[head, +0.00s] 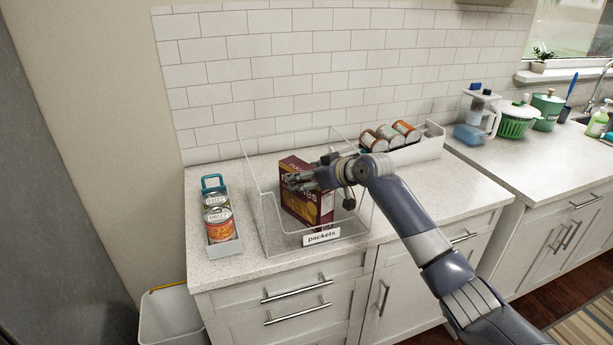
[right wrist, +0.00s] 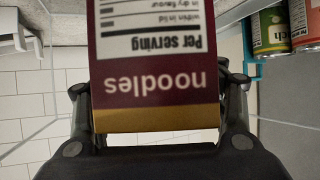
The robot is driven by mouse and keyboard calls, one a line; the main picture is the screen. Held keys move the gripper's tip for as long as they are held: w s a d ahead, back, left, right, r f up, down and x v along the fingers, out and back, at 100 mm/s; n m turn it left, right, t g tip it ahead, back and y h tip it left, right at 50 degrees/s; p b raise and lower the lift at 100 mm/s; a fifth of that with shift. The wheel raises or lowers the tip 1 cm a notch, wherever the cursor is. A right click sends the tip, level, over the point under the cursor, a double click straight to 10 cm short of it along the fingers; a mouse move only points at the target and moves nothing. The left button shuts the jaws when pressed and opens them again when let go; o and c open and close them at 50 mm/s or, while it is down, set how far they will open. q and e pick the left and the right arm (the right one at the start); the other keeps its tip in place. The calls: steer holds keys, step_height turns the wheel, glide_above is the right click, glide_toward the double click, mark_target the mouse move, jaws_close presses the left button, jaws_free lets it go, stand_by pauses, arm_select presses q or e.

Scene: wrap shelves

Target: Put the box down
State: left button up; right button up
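A dark red and gold box of noodles (head: 300,197) stands inside a clear bin (head: 268,222) labelled "packets" on the counter. My right gripper (head: 300,180) reaches into the bin from the right, at the box's upper part. In the right wrist view the box (right wrist: 155,75) fills the space between the two fingers, one on each side, and its printed face shows upside down. The fingers appear closed on its sides. The box's underside is hidden, so I cannot tell whether it touches the bin's floor. My left gripper is not in view.
A grey rack with a teal handle (head: 213,183) holds cans (head: 218,222) left of the bin. A white tray (head: 420,150) with several cans lying in it is behind right. A waste bin (head: 168,315) stands below.

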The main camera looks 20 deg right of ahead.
steer(key=shift+r, duration=0.1)
steer(key=b+v, duration=0.1)
steer(key=v, duration=1.1)
steer(key=shift+b, duration=0.4)
